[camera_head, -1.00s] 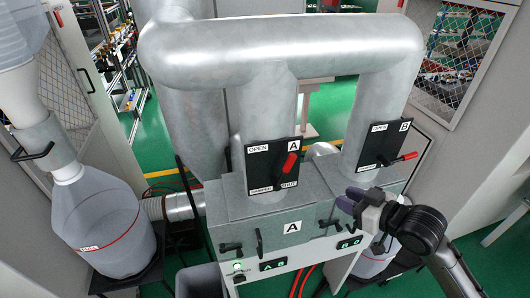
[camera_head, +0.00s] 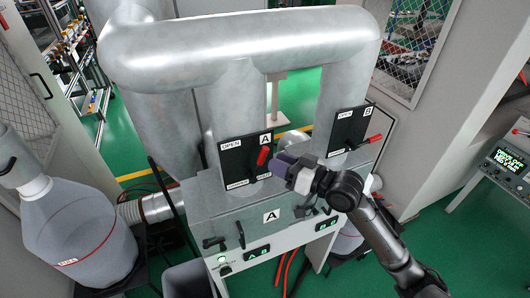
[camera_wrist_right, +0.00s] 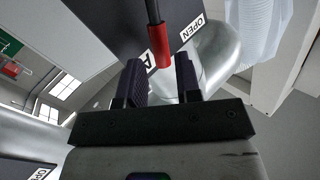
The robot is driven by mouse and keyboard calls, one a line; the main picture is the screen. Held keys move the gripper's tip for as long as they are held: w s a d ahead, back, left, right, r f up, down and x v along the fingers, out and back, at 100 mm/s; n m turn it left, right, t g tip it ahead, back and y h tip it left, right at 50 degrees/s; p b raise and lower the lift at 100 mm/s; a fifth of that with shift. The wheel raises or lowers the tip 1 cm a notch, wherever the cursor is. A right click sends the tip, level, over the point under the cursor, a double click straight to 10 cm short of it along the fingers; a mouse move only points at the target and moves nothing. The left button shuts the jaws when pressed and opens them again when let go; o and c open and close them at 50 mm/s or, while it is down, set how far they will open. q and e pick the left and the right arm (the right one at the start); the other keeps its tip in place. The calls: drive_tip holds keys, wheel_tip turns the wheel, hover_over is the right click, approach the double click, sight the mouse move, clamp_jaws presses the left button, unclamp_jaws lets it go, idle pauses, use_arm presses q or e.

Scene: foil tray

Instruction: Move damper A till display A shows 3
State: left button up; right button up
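Damper A is a black plate (camera_head: 240,160) marked OPEN and A on the left upright duct, with a red-tipped lever (camera_head: 262,156) pointing up and slightly right. Display A (camera_head: 258,252) glows green low on the cabinet front; its digit is too small to read surely. My right gripper (camera_head: 281,166) is just right of the lever. In the right wrist view its two dark fingers (camera_wrist_right: 161,72) are apart, and the red grip (camera_wrist_right: 159,45) shows at the gap between their tips. I cannot tell whether they touch it. My left gripper is not in view.
Damper B (camera_head: 350,130), with its own red lever (camera_head: 374,139), is on the right duct, close to my right arm. Display B (camera_head: 328,223) is right of display A. A clear plastic container (camera_head: 75,225) stands at the left and a console (camera_head: 505,165) at the right.

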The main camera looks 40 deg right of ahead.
sight(265, 157)
drive_tip(key=shift+p+x, duration=0.45)
drive_tip(key=shift+x, duration=1.85)
drive_tip(key=shift+c, duration=0.2)
clamp_jaws()
